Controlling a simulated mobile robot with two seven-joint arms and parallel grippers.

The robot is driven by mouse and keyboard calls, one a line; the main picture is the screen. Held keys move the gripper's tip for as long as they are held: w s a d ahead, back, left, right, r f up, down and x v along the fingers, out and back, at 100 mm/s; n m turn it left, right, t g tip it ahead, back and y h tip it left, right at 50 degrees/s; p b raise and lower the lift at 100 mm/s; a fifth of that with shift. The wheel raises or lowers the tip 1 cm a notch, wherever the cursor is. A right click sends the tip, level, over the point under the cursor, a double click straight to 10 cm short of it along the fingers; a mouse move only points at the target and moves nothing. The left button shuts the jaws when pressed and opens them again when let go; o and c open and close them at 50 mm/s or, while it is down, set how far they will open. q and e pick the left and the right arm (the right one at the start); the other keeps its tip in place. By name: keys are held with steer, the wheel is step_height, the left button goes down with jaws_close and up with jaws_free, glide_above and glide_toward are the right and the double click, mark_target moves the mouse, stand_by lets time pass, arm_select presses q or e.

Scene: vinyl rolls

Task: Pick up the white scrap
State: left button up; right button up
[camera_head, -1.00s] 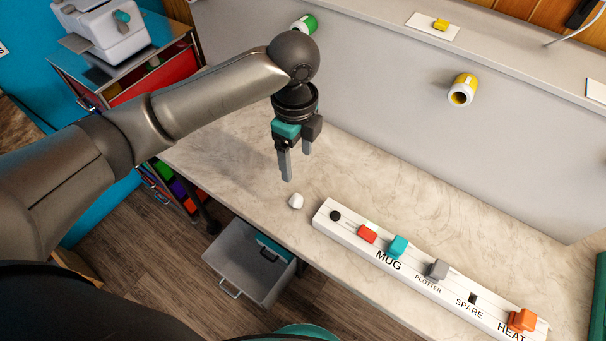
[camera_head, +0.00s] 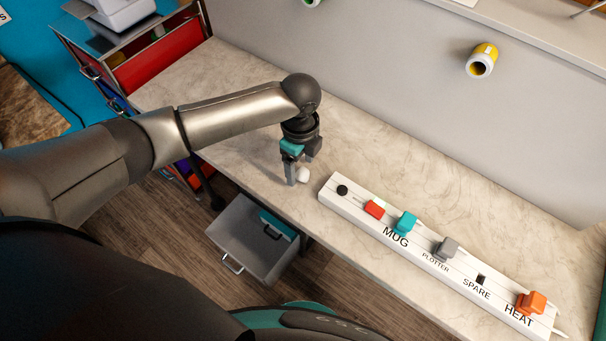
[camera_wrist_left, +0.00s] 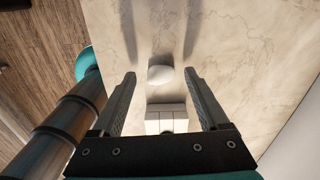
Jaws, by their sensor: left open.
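The white scrap (camera_head: 303,175) is a small rounded lump on the marble-patterned table near its front edge. It also shows in the left wrist view (camera_wrist_left: 160,75), ahead of the fingertips and roughly midway between them. My left gripper (camera_head: 299,177) points down over the table at the scrap, its fingers apart and nothing held. In the left wrist view the open fingers (camera_wrist_left: 160,80) flank the line to the scrap. Whether a finger touches the scrap I cannot tell. My right gripper is not in view.
A white power strip (camera_head: 430,255) with labelled plugs lies to the right of the scrap. A yellow vinyl roll (camera_head: 482,60) sticks out from the back panel. The table behind the gripper is clear.

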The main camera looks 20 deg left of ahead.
arm_select(q)
steer(key=shift+f, duration=0.65)
jaws_close()
